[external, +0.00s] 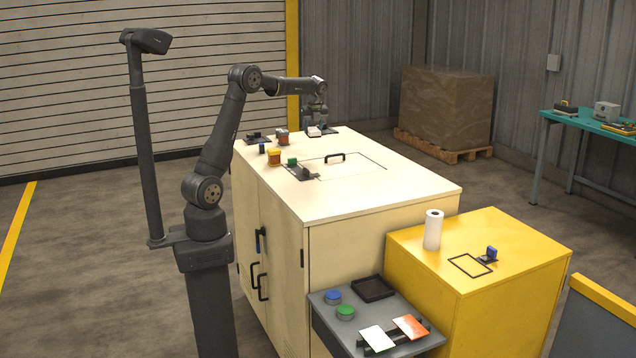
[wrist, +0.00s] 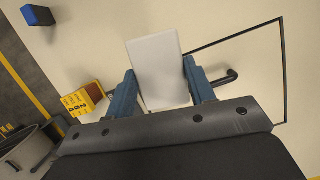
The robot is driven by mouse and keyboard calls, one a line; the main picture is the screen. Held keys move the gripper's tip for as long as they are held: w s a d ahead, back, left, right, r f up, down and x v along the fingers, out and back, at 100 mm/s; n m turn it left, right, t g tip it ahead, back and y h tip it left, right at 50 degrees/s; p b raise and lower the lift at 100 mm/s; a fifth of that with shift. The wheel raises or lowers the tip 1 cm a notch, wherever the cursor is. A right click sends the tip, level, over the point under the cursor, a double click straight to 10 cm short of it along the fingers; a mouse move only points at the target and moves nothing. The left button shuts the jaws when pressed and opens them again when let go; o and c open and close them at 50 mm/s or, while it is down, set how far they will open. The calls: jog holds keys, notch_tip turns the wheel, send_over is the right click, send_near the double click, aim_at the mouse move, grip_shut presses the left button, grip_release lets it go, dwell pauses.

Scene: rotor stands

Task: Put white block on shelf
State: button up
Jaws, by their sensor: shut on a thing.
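The white block (wrist: 160,70) is a pale flat-faced block between my gripper's blue fingers (wrist: 160,88) in the wrist view. My gripper (external: 318,121) is shut on it. In the external view the white block (external: 314,132) shows small below my gripper, at the far end of the cream cabinet top (external: 410,183). I cannot tell whether it touches the top. No open shelf shows clearly; the cabinet's front doors (external: 248,230) look shut.
A yellow cabinet (external: 520,240) with a white roll (external: 433,230) and a grey side table (external: 325,318) stand nearer the camera.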

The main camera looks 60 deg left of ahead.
jog(key=shift+d+r, duration=0.25)
jog(key=shift+d, duration=0.15)
notch_tip(320, 180, up, 6)
jog(key=shift+f, duration=0.25)
jog(key=w+d+f+n+g, duration=0.1)
jog(key=w+d+n, duration=0.3)
jog(key=d, duration=1.7)
jog(key=w+d+n+g, duration=0.2)
jog(key=d+n, duration=0.4)
jog(key=d, duration=1.5)
jog(key=s+d+n+h, duration=0.1)
jog(key=s+d+n, duration=0.2)
jog(key=s+d, duration=0.75)
jog(key=s+d+n+g+h, duration=0.1)
jog(key=s+d+n, duration=0.35)
jog(key=d, duration=1.05)
jog(key=s+d+n+h, duration=0.1)
jog(key=s+d+n, duration=0.1)
jog(key=s+d, duration=0.9)
send_over(388, 311)
jog(key=w, duration=0.1)
jog(key=f, duration=4)
jog(key=shift+w+f, duration=0.15)
jog(key=shift+w, duration=0.05)
jog(key=shift+f, duration=1.95)
